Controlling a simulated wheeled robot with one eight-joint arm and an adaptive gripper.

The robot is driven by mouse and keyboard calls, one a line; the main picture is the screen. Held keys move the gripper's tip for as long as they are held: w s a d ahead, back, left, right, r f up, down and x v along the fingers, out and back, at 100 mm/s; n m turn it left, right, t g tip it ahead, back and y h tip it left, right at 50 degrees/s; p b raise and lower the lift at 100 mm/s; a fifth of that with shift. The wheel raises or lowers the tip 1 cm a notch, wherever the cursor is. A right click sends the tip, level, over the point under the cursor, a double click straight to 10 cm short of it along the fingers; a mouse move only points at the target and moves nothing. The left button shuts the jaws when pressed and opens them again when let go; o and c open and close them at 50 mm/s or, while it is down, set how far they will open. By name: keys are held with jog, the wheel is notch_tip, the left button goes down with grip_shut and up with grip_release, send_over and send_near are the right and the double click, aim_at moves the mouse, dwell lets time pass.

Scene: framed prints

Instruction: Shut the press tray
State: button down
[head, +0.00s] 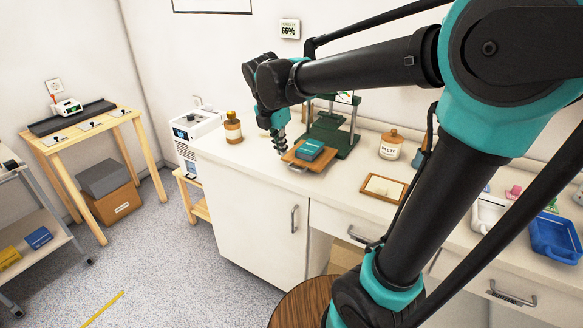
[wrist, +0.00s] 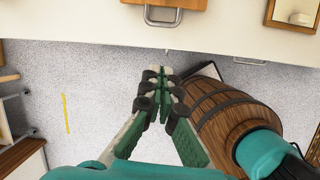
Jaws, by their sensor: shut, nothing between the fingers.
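The press (head: 346,142) is a dark green frame with metal posts, standing on the counter against the wall. Its wooden press tray (head: 291,156) sticks out toward the counter's front, with a teal block (head: 311,148) lying on it. In the wrist view the tray's front edge (wrist: 192,4) and metal handle (wrist: 163,17) show at the top; the rest is out of frame. My gripper (head: 282,147) appears at the tray's left front side in the head view. In the wrist view my gripper (wrist: 162,82) is shut and empty, its tips apart from the handle in the picture.
A brown bottle (head: 233,128) stands left of the tray, and a labelled jar (head: 391,145) right of the press. A framed board (head: 383,187) lies on the counter to the right. A blue tray (head: 555,238) is farther right. A wooden barrel (wrist: 215,115) shows below the counter.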

aim_at(314, 143)
jog(key=shift+n, duration=0.8)
jog(key=x, duration=0.7)
jog(key=w+x, duration=0.1)
jog(key=x, duration=0.3)
jog(key=shift+d+r, duration=0.1)
jog(key=shift+d, duration=0.3)
jog(key=shift+w+d, duration=0.4)
jog(key=shift+w, duration=0.3)
jog(key=w+d, duration=0.3)
jog(key=w, duration=0.1)
jog(key=w+d, duration=0.3)
jog(key=w, duration=0.2)
jog(key=w+d, duration=0.4)
jog(key=shift+w, duration=0.3)
